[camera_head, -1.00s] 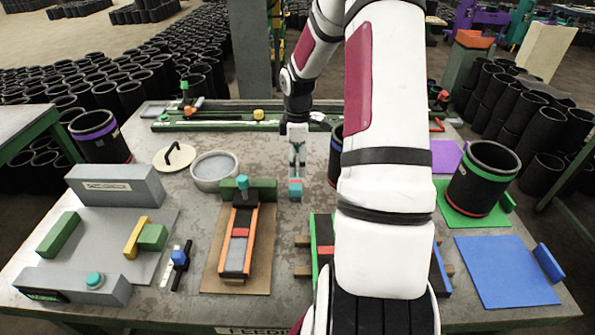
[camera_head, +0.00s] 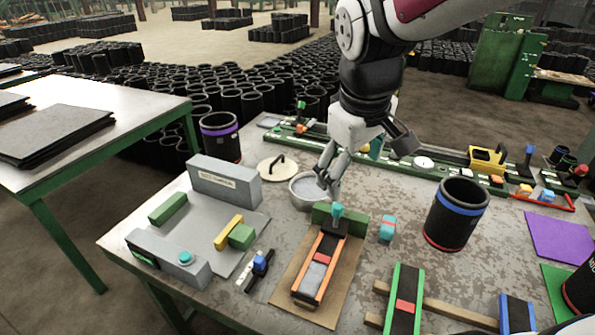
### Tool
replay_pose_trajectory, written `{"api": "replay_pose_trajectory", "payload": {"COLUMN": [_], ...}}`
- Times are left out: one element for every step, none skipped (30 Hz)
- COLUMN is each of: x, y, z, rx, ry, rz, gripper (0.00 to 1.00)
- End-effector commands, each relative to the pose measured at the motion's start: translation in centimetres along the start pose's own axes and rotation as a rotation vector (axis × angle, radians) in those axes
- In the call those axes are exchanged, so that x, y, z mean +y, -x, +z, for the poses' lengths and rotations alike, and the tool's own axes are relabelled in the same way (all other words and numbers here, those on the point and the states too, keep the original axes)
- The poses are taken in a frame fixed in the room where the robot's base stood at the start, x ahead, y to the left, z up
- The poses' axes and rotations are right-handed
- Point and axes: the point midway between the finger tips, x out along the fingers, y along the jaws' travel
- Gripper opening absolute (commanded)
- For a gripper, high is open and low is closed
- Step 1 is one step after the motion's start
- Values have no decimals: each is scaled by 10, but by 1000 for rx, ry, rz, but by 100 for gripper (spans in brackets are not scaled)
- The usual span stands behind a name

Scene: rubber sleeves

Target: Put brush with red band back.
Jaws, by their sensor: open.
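A small light-blue piece with a red band (camera_head: 388,228) sits on the grey table, right of the orange-railed fixture. It is the closest match to the brush with the red band, but I cannot make out bristles. My gripper (camera_head: 327,182) points down beside the round grey bowl (camera_head: 296,191), its fingers overlapping the bowl's right rim in the view. The fingers are apart and I see nothing held between them. The gripper is well to the left of the light-blue piece and apart from it.
The orange-railed fixture (camera_head: 306,276) has a teal knob (camera_head: 337,211) at its back end. A round lid (camera_head: 270,171) lies left of the bowl. A black sleeve with a blue band (camera_head: 455,222) stands at right. A green rail (camera_head: 300,136) runs along the back.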

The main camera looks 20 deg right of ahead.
Motion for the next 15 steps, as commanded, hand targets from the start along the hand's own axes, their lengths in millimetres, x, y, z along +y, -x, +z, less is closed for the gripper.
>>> {"api": "replay_pose_trajectory", "payload": {"x": [-15,-23,-34,-41,-48,-56,-62,-66,-72,-76,-80,-83,-85,-87,-88], "y": [14,20,27,32,36,41,44,46,49,50,52,52,53,54,54], "z": [8,13,20,26,31,38,43,47,53,56,60,63,65,66,68], "rx": [38,55,79,96,110,131,144,157,170,178,185,192,197,200,204], "ry": [-30,-52,-82,-105,-125,-151,-170,-187,-206,-218,-230,-243,-250,-256,-261], "rz": [-3,-8,-19,-28,-38,-52,-63,-74,-88,-97,-107,-117,-124,-129,-133], "gripper": [81,81,81,81,81,81,81,81,81,81,81,81,81,81,81]}}
